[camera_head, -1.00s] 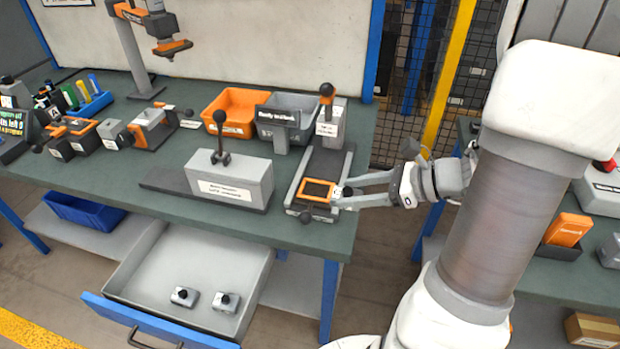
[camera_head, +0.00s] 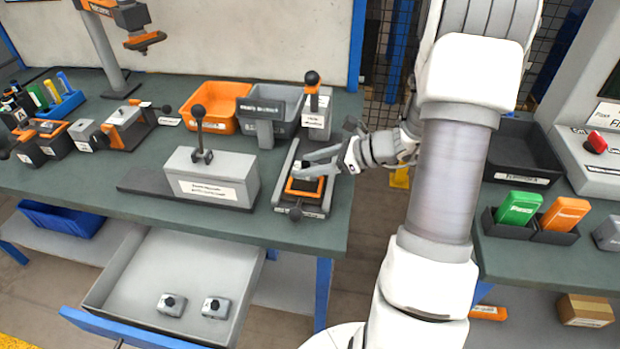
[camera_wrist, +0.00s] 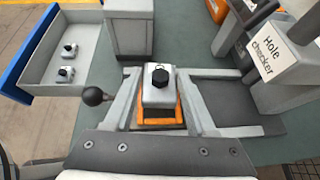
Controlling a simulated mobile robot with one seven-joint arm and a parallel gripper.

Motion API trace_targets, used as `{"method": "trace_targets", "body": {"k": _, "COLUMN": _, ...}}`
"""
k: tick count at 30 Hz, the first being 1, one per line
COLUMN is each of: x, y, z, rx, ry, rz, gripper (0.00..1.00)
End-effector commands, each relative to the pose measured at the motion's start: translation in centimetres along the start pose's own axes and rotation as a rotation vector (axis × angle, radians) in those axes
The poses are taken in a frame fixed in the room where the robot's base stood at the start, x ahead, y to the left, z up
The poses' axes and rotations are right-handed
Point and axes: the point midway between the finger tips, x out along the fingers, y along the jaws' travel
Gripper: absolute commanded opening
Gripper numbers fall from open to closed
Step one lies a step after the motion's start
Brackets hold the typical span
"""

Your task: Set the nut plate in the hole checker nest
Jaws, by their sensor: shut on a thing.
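The nut plate is a pale grey block with a black nut on top (camera_wrist: 157,88). My gripper (camera_wrist: 158,82) is shut on it, one finger on each side, in the wrist view. The plate is over the orange-rimmed nest (camera_wrist: 162,123) of the hole checker; I cannot tell whether it rests in it or hangs just above. In the head view my gripper (camera_head: 306,168) reaches from the right over the nest (camera_head: 302,191), and the fingers hide much of the plate. The hole checker (camera_head: 317,118) has a labelled grey post with a black knob behind the nest.
A grey block fixture with a lever (camera_head: 210,178) stands left of the checker. An orange bin (camera_head: 210,105) and a grey bin (camera_head: 290,100) are behind. An open drawer (camera_head: 130,275) below holds two similar plates. A black ball knob (camera_wrist: 94,95) is close beside my gripper.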

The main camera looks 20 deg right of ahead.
Motion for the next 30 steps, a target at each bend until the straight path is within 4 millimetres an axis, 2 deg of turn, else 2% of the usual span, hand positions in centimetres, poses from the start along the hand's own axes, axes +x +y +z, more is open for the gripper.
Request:
{"method": "trace_targets", "body": {"k": 5, "x": 0.8, "y": -0.4, "z": -0.5, "rx": 0.001, "ry": -0.002, "rz": 0.001, "gripper": 0.0}}
{"method": "trace_targets", "body": {"k": 12, "x": 2.4, "y": -0.3, "z": -3.5, "rx": 0.002, "ry": -0.001, "rz": 0.0, "gripper": 0.0}}
{"method": "trace_targets", "body": {"k": 24, "x": 2.6, "y": -0.4, "z": -4.0, "rx": -0.001, "ry": -0.002, "rz": -0.001, "gripper": 0.0}}
{"method": "trace_targets", "body": {"k": 25, "x": 2.5, "y": -0.3, "z": -3.9, "rx": -0.001, "ry": 0.0, "rz": -0.001, "gripper": 0.62}}
{"method": "trace_targets", "body": {"k": 29, "x": 2.5, "y": -0.3, "z": -3.9, "rx": 0.0, "ry": 0.0, "rz": -0.001, "gripper": 0.85}}
{"method": "trace_targets", "body": {"k": 30, "x": 2.5, "y": -0.3, "z": -3.9, "rx": 0.0, "ry": 0.0, "rz": 0.0, "gripper": 0.88}}
